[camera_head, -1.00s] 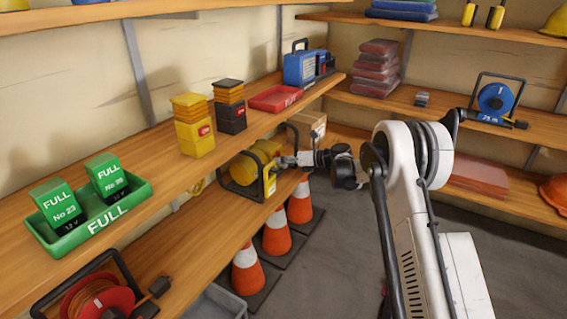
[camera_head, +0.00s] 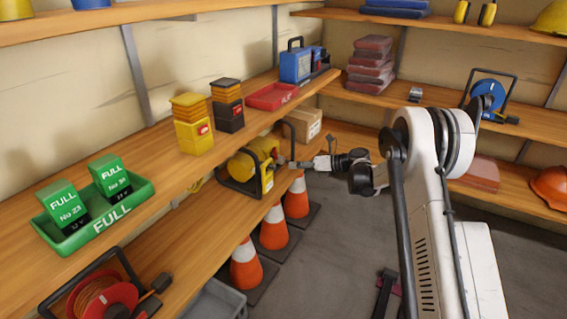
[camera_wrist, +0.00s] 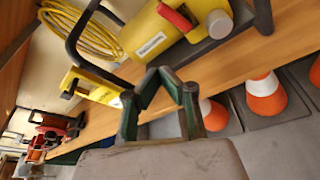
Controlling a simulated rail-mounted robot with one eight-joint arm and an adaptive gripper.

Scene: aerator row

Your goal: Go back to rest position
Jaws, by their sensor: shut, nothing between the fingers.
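My gripper (camera_head: 288,165) is at the end of my outstretched arm, beside the lower left shelf, close to a yellow machine in a black frame (camera_head: 257,160). In the wrist view, my gripper (camera_wrist: 157,82) has its fingers bent inward, with the tips together and nothing between them. The yellow machine (camera_wrist: 160,32) fills the top of that view, a little beyond the fingertips. I cannot tell from the head view whether the fingers touch it.
Several orange-and-white cones (camera_head: 246,262) stand on the floor under the lower left shelf (camera_head: 190,230). A green tray (camera_head: 130,212) holds two green FULL batteries on the upper left shelf. A cardboard box (camera_head: 309,124) is behind my gripper. The grey floor (camera_head: 340,265) is mostly open.

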